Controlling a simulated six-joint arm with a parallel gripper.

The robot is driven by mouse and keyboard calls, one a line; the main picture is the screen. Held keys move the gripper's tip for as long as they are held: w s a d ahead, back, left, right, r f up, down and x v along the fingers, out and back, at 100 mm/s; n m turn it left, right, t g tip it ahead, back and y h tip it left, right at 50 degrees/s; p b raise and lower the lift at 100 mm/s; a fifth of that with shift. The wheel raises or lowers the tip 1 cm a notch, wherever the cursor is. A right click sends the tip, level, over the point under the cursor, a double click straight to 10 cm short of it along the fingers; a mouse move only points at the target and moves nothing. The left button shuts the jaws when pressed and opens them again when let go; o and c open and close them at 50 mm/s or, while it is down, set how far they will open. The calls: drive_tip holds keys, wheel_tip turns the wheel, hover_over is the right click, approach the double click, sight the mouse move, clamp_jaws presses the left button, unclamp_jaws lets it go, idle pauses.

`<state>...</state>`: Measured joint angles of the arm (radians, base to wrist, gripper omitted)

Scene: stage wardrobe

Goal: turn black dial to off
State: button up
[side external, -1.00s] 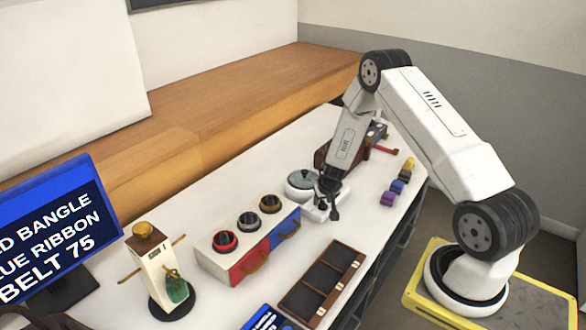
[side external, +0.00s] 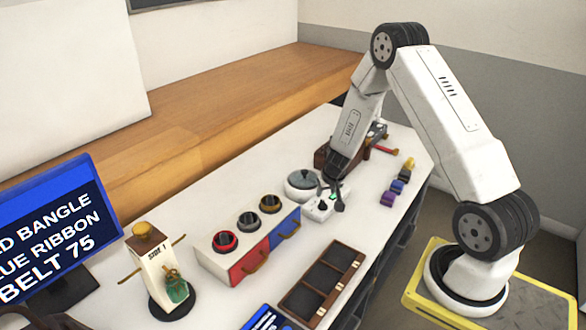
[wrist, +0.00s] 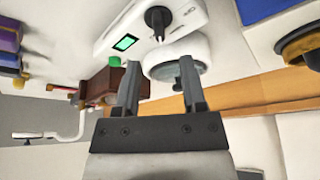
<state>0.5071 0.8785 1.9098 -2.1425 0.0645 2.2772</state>
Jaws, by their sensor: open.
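The black dial (wrist: 158,20) sits on a white control panel (wrist: 112,30) at the top of the wrist view. A small lit green display (wrist: 125,42) is on the same panel. Small lettering lies beside the dial, too small to read. The panel also shows in the side view (side external: 316,212), in front of a lidded pot. There, my gripper (side external: 333,193) is above the panel and partly hides it. In the wrist view, my gripper (wrist: 158,84) has its two fingers spread apart with nothing between them. The dial is beyond the fingertips, apart from them.
The grey-lidded pot (side external: 302,182) stands close behind the panel. A red and blue drawer unit (side external: 248,268) with several ringed cups stands left of it. A dark compartment tray (side external: 322,281) lies in front. Small coloured blocks (side external: 397,187) stand at right.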

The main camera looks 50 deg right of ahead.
sight(324, 201)
drive_tip(key=shift+v, duration=0.85)
drive_tip(key=shift+o, duration=0.2)
drive_tip(key=o, duration=0.4)
drive_tip(key=shift+o, duration=0.2)
drive_tip(key=d+m+g+h, duration=0.2)
drive_tip(key=d+m, duration=0.4)
drive_tip(key=m, duration=0.4)
drive_tip(key=shift+w+a+r+m+g+y, duration=0.1)
drive_tip(key=shift+w+a+m+g+y, duration=0.2)
drive_tip(key=shift+a+m+y, duration=0.75)
drive_tip(key=shift+w+a+r+m+g+y, duration=0.1)
drive_tip(key=shift+w+a+m+g+y, duration=0.3)
drive_tip(key=shift+m, duration=1.2)
drive_tip(key=shift+w+a+r+m+g+y, duration=0.1)
drive_tip(key=shift+w+a+m+y, duration=0.4)
drive_tip(key=shift+m+y, duration=0.6)
